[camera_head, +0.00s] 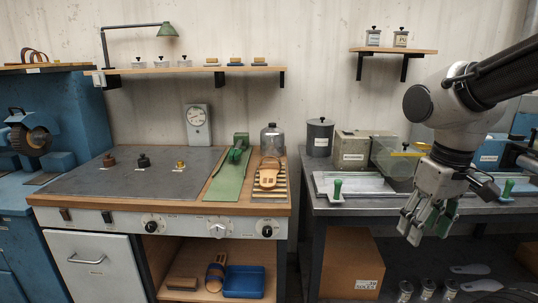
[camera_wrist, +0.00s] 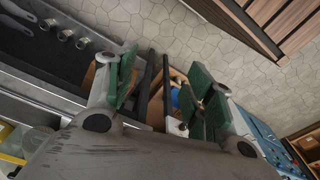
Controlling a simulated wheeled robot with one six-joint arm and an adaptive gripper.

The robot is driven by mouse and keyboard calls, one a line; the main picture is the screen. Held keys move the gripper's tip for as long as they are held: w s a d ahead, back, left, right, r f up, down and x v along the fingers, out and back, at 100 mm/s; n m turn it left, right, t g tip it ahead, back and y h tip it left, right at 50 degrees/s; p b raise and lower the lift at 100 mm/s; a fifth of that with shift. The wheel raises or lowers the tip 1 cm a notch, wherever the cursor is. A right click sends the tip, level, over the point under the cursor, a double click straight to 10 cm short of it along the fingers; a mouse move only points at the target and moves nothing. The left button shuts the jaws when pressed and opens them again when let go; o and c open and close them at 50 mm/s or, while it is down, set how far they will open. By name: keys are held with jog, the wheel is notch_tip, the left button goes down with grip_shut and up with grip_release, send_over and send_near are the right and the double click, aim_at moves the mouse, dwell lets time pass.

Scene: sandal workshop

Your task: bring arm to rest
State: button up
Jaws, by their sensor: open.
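My gripper (camera_head: 428,222) hangs at the right of the head view, in front of the right-hand metal bench (camera_head: 322,207). Its fingers point down and are spread apart with nothing between them. In the wrist view my gripper (camera_wrist: 155,95) shows two green-padded fingers wide apart. The floor and bench edges show beyond them. The arm comes in from the upper right of the head view.
A cardboard box (camera_head: 350,262) stands under the right bench. A wall shelf (camera_head: 395,50) hangs above.

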jog(key=s+d+r+m+t, duration=0.3)
jog(key=d+r, duration=0.2)
jog(key=d, duration=0.1)
jog(key=shift+r, duration=0.35)
